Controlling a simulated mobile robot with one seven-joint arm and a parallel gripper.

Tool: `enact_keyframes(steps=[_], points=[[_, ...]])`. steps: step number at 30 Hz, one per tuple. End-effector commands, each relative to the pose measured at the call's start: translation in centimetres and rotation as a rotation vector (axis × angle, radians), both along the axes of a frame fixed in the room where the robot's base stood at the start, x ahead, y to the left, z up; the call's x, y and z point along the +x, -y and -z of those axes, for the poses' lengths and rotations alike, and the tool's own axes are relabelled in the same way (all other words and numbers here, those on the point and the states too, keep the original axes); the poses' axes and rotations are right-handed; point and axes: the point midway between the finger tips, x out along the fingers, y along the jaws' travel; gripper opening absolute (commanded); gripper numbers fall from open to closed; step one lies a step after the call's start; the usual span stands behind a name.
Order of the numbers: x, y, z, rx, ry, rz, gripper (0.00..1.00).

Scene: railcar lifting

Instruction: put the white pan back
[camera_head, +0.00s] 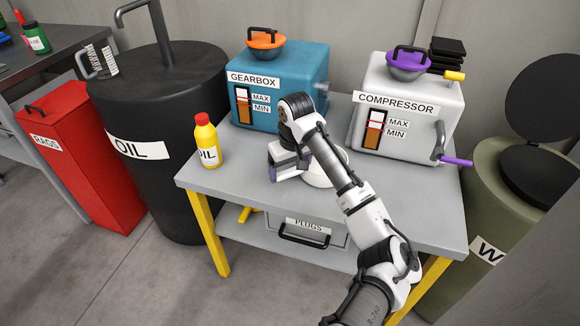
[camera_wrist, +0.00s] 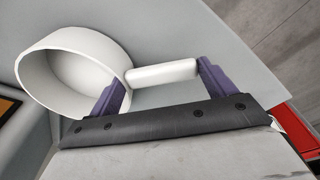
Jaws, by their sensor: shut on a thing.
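The white pan (camera_wrist: 45,78) shows in the wrist view as a round, open bowl with a straight handle. My gripper (camera_wrist: 162,80) has its purple fingers at the two ends of the handle, and it is shut on the pan. In the head view, the pan (camera_head: 320,179) is at the middle of the grey workbench (camera_head: 238,172), partly hidden behind my arm. My gripper (camera_head: 277,174) is to the left of the pan's bowl there. I cannot tell whether the pan touches the bench top.
A blue gearbox (camera_head: 290,76) and a white compressor (camera_head: 407,82) stand at the back of the bench. A yellow oil bottle (camera_head: 207,142) stands at its left. A black oil drum (camera_head: 160,90) is left of the bench, a green bin (camera_head: 497,193) right. The bench's front left is clear.

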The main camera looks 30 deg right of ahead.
Motion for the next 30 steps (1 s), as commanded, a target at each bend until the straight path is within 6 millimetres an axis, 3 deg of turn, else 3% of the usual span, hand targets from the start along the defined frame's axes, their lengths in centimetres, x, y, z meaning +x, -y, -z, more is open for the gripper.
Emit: enact_keyframes(steps=[11, 12, 15, 25, 30], points=[[0.1, 0.0, 0.4, 0.0, 0.001, 0.0, 0.45], [0.1, 0.0, 0.4, 0.0, 0.001, 0.0, 0.85], [0.0, 0.0, 0.4, 0.0, 0.001, 0.0, 0.98], [0.0, 0.1, -0.1, -0.001, 0.001, 0.0, 1.0], [-0.3, 0.0, -2.6, -0.001, 0.004, -0.001, 1.0]])
